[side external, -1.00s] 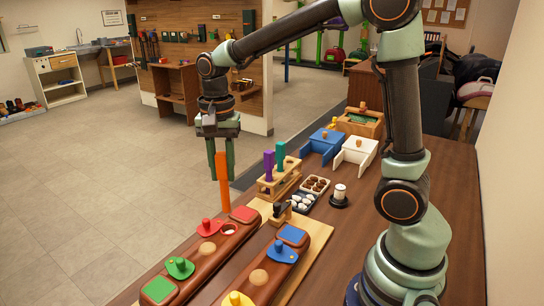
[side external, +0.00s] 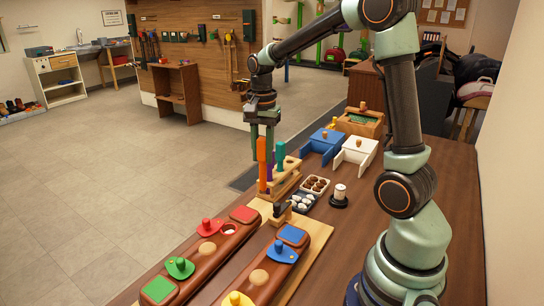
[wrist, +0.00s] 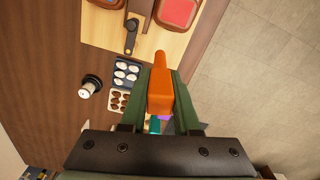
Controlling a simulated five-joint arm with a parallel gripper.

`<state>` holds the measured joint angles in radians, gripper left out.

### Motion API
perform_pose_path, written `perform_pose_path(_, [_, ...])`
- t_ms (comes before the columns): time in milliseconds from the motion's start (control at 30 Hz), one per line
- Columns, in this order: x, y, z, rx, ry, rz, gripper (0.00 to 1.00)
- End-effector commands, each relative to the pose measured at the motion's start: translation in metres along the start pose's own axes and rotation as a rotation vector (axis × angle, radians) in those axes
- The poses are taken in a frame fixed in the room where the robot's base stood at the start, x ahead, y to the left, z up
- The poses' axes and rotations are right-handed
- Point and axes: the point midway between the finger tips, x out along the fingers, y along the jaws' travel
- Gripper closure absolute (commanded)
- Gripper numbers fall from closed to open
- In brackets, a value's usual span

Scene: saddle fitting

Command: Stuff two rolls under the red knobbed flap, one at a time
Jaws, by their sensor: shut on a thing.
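The red knobbed flap (side external: 207,228) lies on the far brown padded bar, beside an open round hole (side external: 229,229). A two-part tray holds brown rounded pieces (side external: 316,185) and white rounded pieces (side external: 302,202). Both also show in the wrist view, brown (wrist: 119,101) and white (wrist: 127,72). I cannot tell which are the rolls. My gripper (side external: 264,154) is shut on an orange stick-like tool (side external: 262,168), held upright at the wooden rack's left end. The tool shows between my fingers in the wrist view (wrist: 160,88). Whether its lower end sits in the rack is unclear.
The wooden rack (side external: 281,186) holds a purple and a teal tool (side external: 280,154). Green (side external: 180,268), blue (side external: 282,251) and yellow flaps (side external: 236,299) lie on the two bars. A white cylinder on a black base (side external: 340,195) and blue and white boxes stand behind.

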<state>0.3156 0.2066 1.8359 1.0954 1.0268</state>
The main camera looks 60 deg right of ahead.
Motion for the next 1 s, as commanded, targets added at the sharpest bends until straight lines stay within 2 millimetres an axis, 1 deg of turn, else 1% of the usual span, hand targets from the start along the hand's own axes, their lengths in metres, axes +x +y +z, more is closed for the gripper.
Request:
perform_pose_path(33, [0.003, 0.012, -0.022, 0.051, 0.000, 0.001, 1.00])
perform_pose_path(100, [0.007, 0.026, -0.044, 0.100, 0.000, 0.001, 1.00])
perform_pose_path(200, [0.011, 0.044, -0.069, 0.158, 0.001, 0.000, 1.00])
perform_pose_path(333, [0.015, 0.061, -0.089, 0.206, 0.001, 0.000, 1.00])
perform_pose_path(433, [0.017, 0.068, -0.096, 0.224, 0.001, 0.000, 1.00])
perform_pose_path(567, [0.022, 0.070, -0.099, 0.229, 0.001, 0.001, 1.00])
perform_pose_path(1000, [0.059, 0.070, -0.098, 0.228, 0.000, 0.002, 1.00])
